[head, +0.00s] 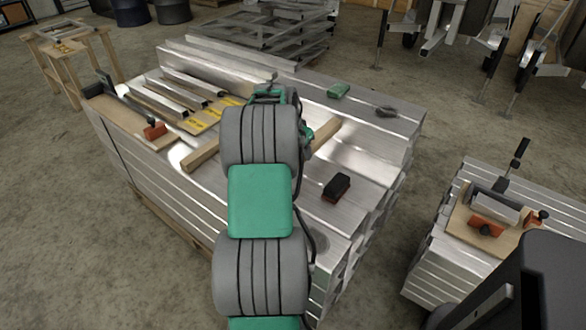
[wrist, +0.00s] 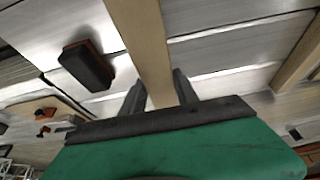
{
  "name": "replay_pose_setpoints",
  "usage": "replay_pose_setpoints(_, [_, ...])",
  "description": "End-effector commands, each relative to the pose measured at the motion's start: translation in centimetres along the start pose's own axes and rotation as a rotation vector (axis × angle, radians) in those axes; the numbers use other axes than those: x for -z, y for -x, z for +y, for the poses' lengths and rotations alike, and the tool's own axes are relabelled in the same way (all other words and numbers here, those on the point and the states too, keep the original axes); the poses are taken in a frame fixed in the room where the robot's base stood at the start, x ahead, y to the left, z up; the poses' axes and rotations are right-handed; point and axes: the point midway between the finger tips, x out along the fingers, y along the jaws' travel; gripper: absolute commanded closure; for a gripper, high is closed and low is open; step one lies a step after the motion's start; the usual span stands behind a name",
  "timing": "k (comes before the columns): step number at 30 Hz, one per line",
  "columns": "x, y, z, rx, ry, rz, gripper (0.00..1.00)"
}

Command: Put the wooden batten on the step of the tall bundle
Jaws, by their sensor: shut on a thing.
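My gripper (wrist: 158,88) is shut on a pale wooden batten (wrist: 143,40), with a dark finger on each side of it. The batten runs up and out of the top of the wrist view. In the head view my arm hides the gripper. One wooden length (head: 327,135) shows right of the arm and another (head: 202,155) left of it; I cannot tell which is the held one. The tall bundle (head: 350,150) of aluminium profiles stands under the arm, its top at stepped levels. Any gap between batten and bundle is unclear.
A black and red brush (head: 337,187) lies on the bundle, also seen in the wrist view (wrist: 88,66). A green block (head: 338,90) and a dark item (head: 386,112) lie at the back. A lower bundle (head: 425,275) with a tool stands right. A trestle (head: 65,50) stands left.

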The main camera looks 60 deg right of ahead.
Motion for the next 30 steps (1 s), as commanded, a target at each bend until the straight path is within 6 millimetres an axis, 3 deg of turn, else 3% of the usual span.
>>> replay_pose_setpoints(11, [-2.5,-6.1,0.0,0.001,0.001,0.000,1.00])
replay_pose_setpoints(22, [-2.7,-6.6,-0.1,0.002,0.001,0.002,1.00])
replay_pose_setpoints(23, [-2.8,-6.6,-0.1,0.002,0.002,0.001,0.62])
replay_pose_setpoints(30, [-2.8,-6.5,-0.1,0.001,0.002,0.000,0.43])
